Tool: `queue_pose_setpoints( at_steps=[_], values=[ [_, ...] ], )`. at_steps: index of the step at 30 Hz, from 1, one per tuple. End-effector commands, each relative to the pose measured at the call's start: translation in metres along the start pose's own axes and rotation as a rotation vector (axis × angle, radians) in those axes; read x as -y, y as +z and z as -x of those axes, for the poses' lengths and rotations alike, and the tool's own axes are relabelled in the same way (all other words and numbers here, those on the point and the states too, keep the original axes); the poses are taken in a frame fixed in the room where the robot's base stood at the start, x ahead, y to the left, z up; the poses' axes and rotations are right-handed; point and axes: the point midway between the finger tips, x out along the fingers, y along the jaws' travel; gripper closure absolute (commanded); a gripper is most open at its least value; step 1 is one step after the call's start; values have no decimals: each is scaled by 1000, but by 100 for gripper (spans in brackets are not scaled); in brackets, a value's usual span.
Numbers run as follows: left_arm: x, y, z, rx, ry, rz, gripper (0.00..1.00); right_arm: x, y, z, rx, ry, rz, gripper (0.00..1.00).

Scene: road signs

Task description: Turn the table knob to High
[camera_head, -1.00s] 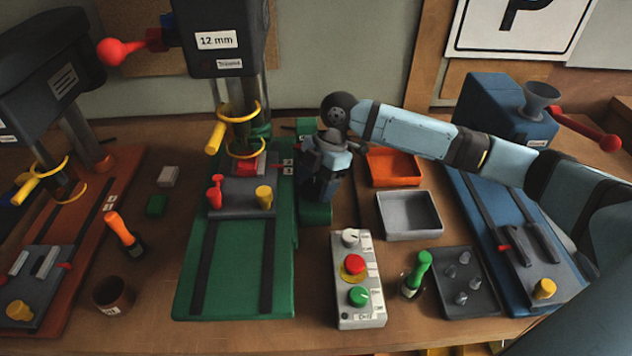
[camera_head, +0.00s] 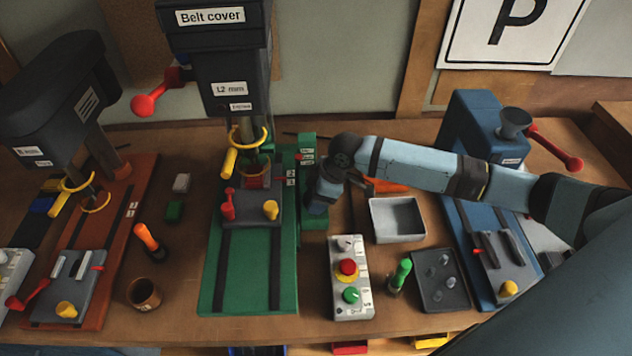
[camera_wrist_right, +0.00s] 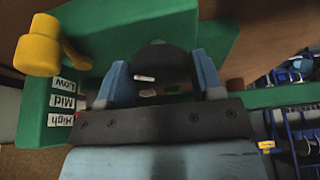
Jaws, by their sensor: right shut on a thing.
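The table knob (camera_wrist_right: 164,62) is dark and round with a short white mark that lies nearly level in the right wrist view. It sits on a green part of the middle drill press. My right gripper (camera_wrist_right: 161,78) has its fingers on either side of the knob and is shut on it. Labels Low (camera_wrist_right: 64,86), Mid (camera_wrist_right: 62,102) and High (camera_wrist_right: 60,120) are on the green face at left. In the head view my right gripper (camera_head: 320,195) is beside the green table (camera_head: 248,270) and hides the knob. My left gripper is not in view.
A control box (camera_head: 352,300) with buttons, a grey tray (camera_head: 398,232) and a green-handled tool (camera_head: 400,272) are near my right arm. A blue machine (camera_head: 470,125) stands at right.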

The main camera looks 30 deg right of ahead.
Motion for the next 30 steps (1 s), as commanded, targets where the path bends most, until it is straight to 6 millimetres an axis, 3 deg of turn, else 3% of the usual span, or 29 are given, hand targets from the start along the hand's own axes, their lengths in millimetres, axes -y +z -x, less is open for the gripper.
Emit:
queue_pose_setpoints(
  at_steps=[1,3,12,23,30],
  values=[
    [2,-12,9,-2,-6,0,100,2,-3,6,1,14,-43,63],
    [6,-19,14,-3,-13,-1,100,2,-3,6,-1,40,-105,63],
    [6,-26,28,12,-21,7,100,3,-2,2,-1,148,-362,63],
    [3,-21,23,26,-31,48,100,3,-2,0,-3,245,-594,63],
    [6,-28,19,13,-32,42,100,3,-2,0,-2,278,-672,63]
  ],
)
